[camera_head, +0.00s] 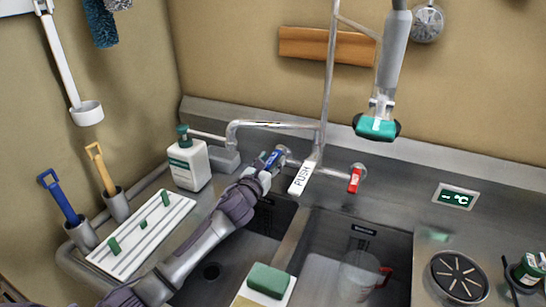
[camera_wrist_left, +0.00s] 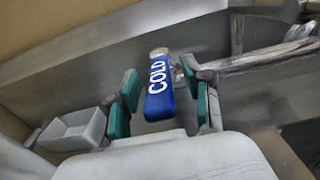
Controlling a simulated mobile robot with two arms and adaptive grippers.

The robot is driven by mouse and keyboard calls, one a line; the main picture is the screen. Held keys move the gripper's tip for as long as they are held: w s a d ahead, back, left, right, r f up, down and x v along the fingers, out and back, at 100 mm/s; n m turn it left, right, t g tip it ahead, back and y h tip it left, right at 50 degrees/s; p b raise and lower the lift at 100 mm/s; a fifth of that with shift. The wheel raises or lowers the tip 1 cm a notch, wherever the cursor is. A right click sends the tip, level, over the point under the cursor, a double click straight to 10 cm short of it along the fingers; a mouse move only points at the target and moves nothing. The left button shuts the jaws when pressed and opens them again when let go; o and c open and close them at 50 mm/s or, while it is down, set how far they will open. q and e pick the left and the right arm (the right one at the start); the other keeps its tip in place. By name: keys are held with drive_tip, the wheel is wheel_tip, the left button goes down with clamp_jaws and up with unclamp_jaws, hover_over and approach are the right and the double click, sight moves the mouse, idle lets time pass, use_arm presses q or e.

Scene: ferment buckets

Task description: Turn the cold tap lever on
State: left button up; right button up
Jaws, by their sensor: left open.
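The cold tap lever (camera_wrist_left: 158,86) is blue with white lettering "COLD". In the left wrist view it lies between the two green-padded fingers of my left gripper (camera_wrist_left: 161,105), with a gap visible on each side. In the head view the blue lever (camera_head: 273,158) shows just beyond my left gripper (camera_head: 265,172), which is open and reaches up to it from the lower left. The gripper hides part of the lever there. The red tap lever (camera_head: 355,181) hangs to the right. My right gripper does not show.
A white "PUSH" lever (camera_head: 301,177) hangs close to the right of the cold lever. The curved metal spout (camera_head: 262,124) runs above. A soap bottle (camera_head: 188,160) stands left.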

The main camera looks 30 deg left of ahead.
use_arm(q)
drive_tip(key=shift+w, duration=0.8)
drive_tip(key=shift+c, duration=0.2)
clamp_jaws()
